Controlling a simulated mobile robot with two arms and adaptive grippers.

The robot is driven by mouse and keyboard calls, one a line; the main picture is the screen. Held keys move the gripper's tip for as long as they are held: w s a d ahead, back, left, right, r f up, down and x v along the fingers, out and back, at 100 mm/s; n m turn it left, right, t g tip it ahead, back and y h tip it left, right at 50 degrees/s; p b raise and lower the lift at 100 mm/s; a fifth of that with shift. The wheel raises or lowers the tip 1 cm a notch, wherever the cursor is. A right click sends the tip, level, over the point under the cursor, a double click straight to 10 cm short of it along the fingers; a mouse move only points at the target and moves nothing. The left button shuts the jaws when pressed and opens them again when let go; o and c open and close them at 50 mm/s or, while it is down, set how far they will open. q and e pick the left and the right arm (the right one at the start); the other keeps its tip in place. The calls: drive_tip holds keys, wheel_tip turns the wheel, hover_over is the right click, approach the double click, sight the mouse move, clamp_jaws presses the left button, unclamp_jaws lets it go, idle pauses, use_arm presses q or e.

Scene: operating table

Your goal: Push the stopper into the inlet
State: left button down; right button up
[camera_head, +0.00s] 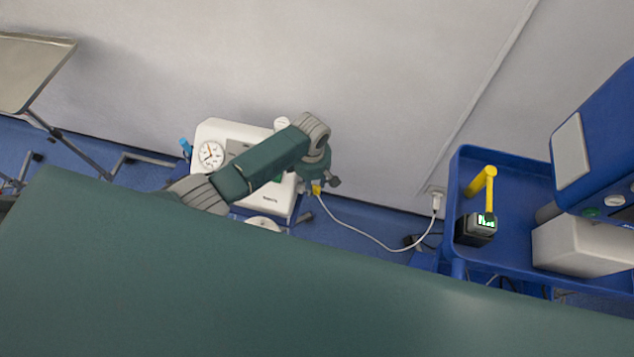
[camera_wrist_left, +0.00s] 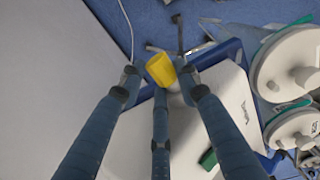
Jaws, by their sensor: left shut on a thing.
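My left gripper (camera_head: 321,184) is beyond the green table edge, at the right side of a white machine (camera_head: 208,134) with a round gauge. In the left wrist view its fingers (camera_wrist_left: 159,80) are closed around a yellow stopper (camera_wrist_left: 160,69). In the left wrist view, two jars with round white lids (camera_wrist_left: 292,62) stand to the right of the gripper, apart from the stopper. I cannot tell which opening is the inlet. My right gripper is not in view.
A green operating table (camera_head: 300,290) fills the foreground. A blue cart (camera_head: 520,215) with a yellow-handled device (camera_head: 478,228) stands at the right. A white cable (camera_head: 365,236) runs from the machine area to a wall socket. A metal tray (camera_head: 32,70) is at the upper left.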

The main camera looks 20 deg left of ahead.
sight(298, 183)
use_arm(q)
drive_tip(key=shift+y, duration=0.5)
drive_tip(key=a, duration=0.3)
drive_tip(key=s+a, duration=0.1)
drive_tip(key=a, duration=0.1)
drive_tip(key=shift+f, duration=0.3)
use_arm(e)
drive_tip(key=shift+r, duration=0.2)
use_arm(q)
drive_tip(key=c, duration=1.1)
unclamp_jaws()
drive_tip(key=shift+d, duration=0.1)
drive_tip(key=shift+w+d+r, duration=0.15)
drive_tip(key=shift+r, duration=0.05)
drive_tip(key=shift+h, duration=0.4)
drive_tip(key=d+r, duration=0.1)
drive_tip(key=r, duration=0.3)
drive_tip(key=d+r, duration=0.2)
drive_tip(key=r, duration=0.2)
drive_tip(key=d+r, duration=0.1)
drive_tip(key=r, duration=0.3)
drive_tip(key=shift+w+d+r, duration=0.15)
drive_tip(key=shift+w, duration=0.1)
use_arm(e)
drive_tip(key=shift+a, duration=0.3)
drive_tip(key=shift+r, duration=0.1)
